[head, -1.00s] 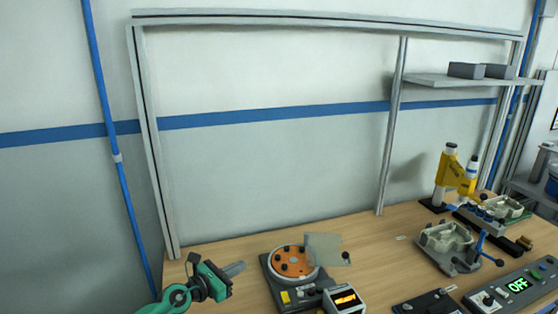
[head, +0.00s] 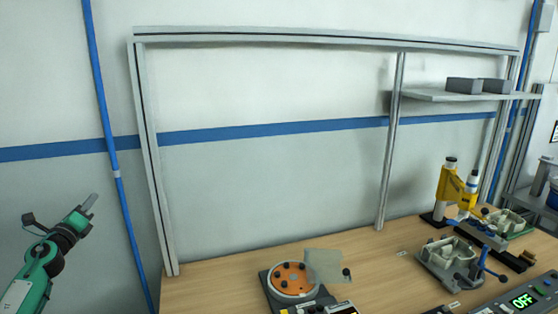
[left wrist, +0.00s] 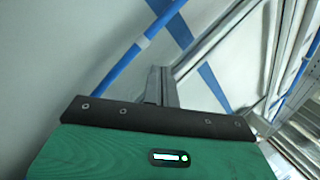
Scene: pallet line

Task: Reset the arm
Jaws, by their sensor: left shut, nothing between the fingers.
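My left gripper (head: 88,203) is at the left of the head view, raised in front of the wall and left of the bench. Its grey fingers are together with nothing held, pointing up and to the right. In the left wrist view the grey fingers (left wrist: 160,88) extend beyond the green gripper body (left wrist: 130,155), with wall behind them. My right gripper is in neither view.
The wooden bench (head: 220,285) carries an orange-topped round fixture (head: 292,279) with a clear plate, a grey fixture (head: 450,262), a yellow device (head: 448,190) and an OFF panel (head: 525,300). A metal frame (head: 160,180) stands behind. A blue pipe (head: 117,172) runs down the wall.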

